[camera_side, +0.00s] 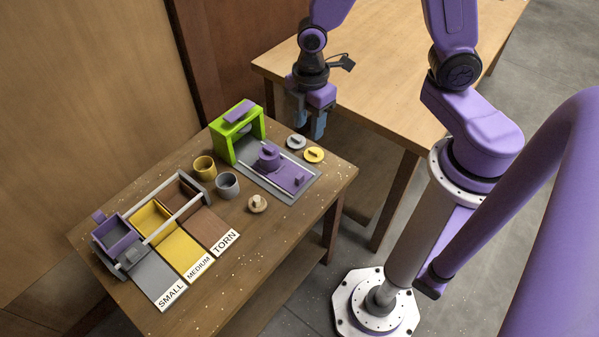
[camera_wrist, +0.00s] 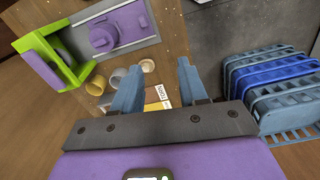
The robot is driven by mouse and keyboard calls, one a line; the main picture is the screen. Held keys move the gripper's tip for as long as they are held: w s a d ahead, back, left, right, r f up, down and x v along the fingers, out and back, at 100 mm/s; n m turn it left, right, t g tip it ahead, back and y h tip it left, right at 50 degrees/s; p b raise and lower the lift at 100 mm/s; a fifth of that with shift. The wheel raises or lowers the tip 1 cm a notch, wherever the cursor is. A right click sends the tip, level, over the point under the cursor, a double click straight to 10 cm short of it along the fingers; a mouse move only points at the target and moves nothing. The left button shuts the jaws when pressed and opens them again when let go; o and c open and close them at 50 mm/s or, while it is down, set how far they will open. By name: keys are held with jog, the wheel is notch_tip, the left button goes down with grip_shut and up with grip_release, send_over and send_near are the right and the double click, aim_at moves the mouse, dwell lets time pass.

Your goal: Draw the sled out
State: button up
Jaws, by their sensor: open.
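The purple sled (camera_side: 290,176) lies flat on a grey base plate (camera_side: 309,187), on the front-right side of a green arch (camera_side: 221,146). In the wrist view the sled (camera_wrist: 131,27) is at the top, beside the green arch (camera_wrist: 32,57). My gripper (camera_side: 312,128) is open and empty, above and behind the sled, touching nothing. Its two blue fingers (camera_wrist: 158,88) are apart in the wrist view.
A yellow cup (camera_side: 204,168), a grey cup (camera_side: 227,186) and a mushroom (camera_side: 257,204) stand left of the sled. Labelled lanes and a purple bin (camera_side: 116,238) are at the left. Blue crates (camera_wrist: 275,85) show right.

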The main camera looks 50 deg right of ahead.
jog(key=n, duration=0.1)
send_near(300, 176)
notch_tip(300, 176, down, 9)
jog(key=shift+r, duration=0.1)
dwell(0.9)
grip_shut()
